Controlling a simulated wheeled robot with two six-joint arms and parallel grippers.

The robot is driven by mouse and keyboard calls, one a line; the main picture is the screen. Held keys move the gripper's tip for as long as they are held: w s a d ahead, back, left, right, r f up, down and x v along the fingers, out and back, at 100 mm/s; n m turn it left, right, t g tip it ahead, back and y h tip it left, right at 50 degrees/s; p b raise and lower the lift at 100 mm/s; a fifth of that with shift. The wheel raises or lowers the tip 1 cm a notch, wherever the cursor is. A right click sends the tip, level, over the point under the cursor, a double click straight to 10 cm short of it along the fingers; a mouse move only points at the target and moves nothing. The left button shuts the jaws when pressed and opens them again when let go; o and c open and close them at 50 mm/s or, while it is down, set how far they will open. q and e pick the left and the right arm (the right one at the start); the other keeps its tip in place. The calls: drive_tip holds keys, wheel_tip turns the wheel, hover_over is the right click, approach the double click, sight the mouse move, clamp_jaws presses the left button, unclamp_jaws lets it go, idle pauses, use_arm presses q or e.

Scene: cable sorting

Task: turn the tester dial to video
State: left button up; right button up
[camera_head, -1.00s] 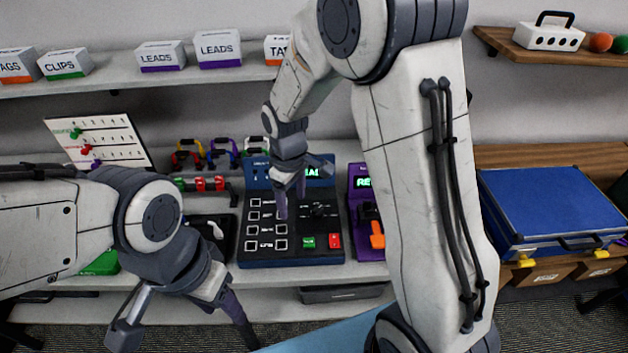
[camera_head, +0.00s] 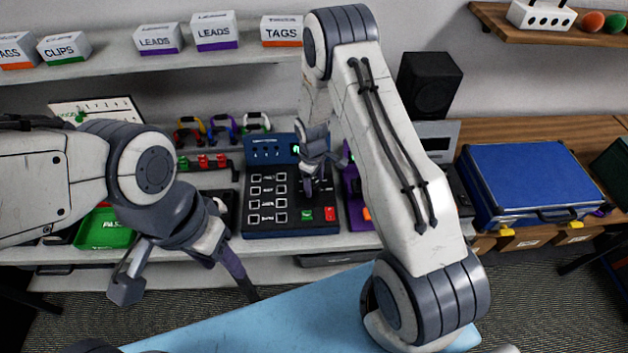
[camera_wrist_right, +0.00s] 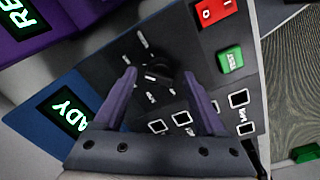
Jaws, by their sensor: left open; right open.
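The tester (camera_head: 262,228) is a dark panel with a blue back on the lower shelf. It also shows in the right wrist view (camera_wrist_right: 207,65). Its round black dial (camera_wrist_right: 165,76) lies between the fingers of my right gripper (camera_wrist_right: 158,80); contact cannot be told. The dial's setting is not readable. In the head view my right gripper (camera_head: 311,185) is open over the panel's upper right and hides the dial. The tester's screen (camera_wrist_right: 70,113) shows green letters ending in "ADY", partly cut off. My left gripper (camera_head: 182,284) is open and empty, in front of the shelf at left.
A purple device (camera_head: 352,205) stands just right of the tester. Green (camera_wrist_right: 230,59) and red (camera_wrist_right: 215,10) buttons sit close to the dial. A green tray (camera_head: 105,232) is behind my left arm. A blue case (camera_head: 530,185) stands at right.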

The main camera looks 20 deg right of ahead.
drive_tip(key=shift+f, duration=0.45)
drive_tip(key=shift+c, duration=0.3)
clamp_jaws()
